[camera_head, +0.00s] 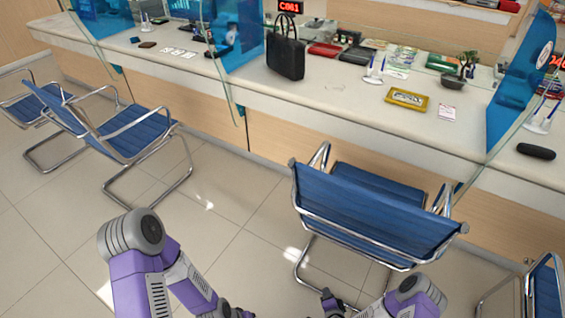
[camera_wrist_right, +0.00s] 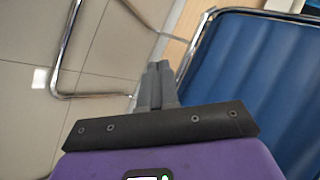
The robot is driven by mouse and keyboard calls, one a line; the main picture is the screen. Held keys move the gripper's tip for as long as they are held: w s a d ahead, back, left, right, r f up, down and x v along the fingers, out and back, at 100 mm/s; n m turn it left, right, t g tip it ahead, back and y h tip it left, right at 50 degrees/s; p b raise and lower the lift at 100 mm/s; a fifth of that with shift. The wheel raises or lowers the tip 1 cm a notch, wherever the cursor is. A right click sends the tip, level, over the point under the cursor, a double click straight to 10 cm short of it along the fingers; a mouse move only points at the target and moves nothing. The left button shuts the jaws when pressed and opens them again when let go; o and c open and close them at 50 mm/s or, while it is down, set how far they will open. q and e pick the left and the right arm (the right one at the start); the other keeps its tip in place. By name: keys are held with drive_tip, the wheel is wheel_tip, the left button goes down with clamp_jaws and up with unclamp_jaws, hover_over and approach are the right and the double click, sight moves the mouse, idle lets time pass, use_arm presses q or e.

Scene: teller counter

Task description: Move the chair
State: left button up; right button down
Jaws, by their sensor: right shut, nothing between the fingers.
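A blue chair (camera_head: 372,217) with a chrome frame stands at the counter, its back toward me. Its blue backrest (camera_wrist_right: 255,85) fills the right side of the right wrist view, with a chrome leg tube (camera_wrist_right: 62,50) at the left. My right gripper (camera_head: 330,296) is low in the head view, just left of and below the chair's back. In the wrist view its fingers (camera_wrist_right: 157,75) are together and empty, beside the backrest. I cannot tell whether they touch the frame. My left arm comes in at the lower left; its gripper (camera_head: 232,312) is mostly cut off by the bottom edge.
More blue chairs stand at the left (camera_head: 140,135) and at the lower right edge (camera_head: 545,290). The long counter (camera_head: 340,105) runs behind the chair and carries a black handbag (camera_head: 286,58), trays and glass dividers. Tiled floor (camera_head: 225,210) is clear left of the chair.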

drive_tip(key=s+a+r+n+g+y+p, duration=0.1)
drive_tip(key=s+a+r+n+g+p, duration=0.1)
drive_tip(key=s+r+n+g, duration=0.3)
drive_tip(key=s+a+r+n+g+y+p, duration=0.2)
drive_tip(key=s+a+r+n+g, duration=0.3)
drive_tip(key=s+r, duration=0.6)
wheel_tip(320, 180, up, 2)
drive_tip(key=shift+r+n+g+y, duration=0.1)
drive_tip(key=shift+n+g+y, duration=0.25)
drive_tip(key=shift+g, duration=0.35)
